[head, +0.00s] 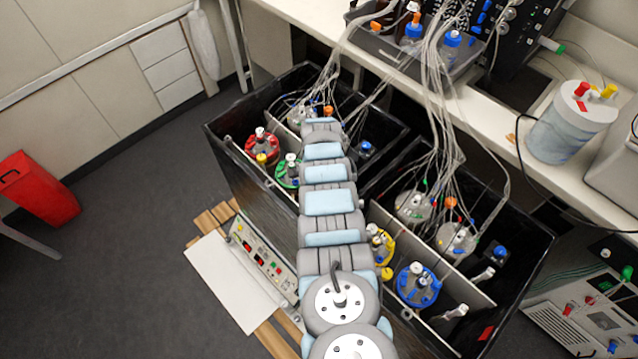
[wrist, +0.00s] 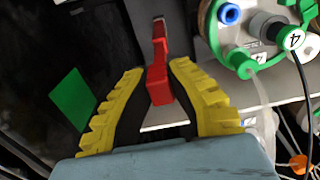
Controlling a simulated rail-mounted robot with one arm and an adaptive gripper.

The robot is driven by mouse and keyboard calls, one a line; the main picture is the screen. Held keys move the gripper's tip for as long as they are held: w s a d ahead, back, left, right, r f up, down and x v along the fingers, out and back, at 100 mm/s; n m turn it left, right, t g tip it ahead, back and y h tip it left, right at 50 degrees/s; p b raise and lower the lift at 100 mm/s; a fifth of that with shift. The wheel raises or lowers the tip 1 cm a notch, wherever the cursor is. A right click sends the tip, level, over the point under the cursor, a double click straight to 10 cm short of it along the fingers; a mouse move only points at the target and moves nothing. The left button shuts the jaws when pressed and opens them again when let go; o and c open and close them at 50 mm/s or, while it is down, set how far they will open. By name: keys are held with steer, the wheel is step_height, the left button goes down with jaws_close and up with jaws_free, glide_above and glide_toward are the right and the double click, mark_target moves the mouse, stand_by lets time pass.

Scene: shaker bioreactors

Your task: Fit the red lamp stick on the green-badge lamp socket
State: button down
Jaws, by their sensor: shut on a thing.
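In the wrist view my gripper (wrist: 157,74) has yellow ribbed fingers with dark inner pads. They close around the red lamp stick (wrist: 159,88), whose narrow far end points away toward the top of the view. A green badge (wrist: 73,98) shows on a dark surface left of the fingers. A grey part lies behind the stick's far end; I cannot tell whether it is the socket or whether the stick touches it. In the head view my arm hides the gripper, the stick and the green badge.
A green-ringed vessel (wrist: 250,42) marked 4 stands close right of the stick, with tubes and a black cable. In the head view, red (head: 262,147), yellow (head: 378,246) and blue (head: 416,286) vessels sit in black tanks (head: 528,235). A control box (head: 262,262) stands in front.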

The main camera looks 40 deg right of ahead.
steer(key=shift+f, duration=0.25)
steer(key=c, duration=1.1)
jaws_free()
steer(key=shift+o, duration=0.2)
steer(key=shift+r, duration=0.25)
step_height(320, 180, up, 12)
steer(key=shift+f, duration=0.25)
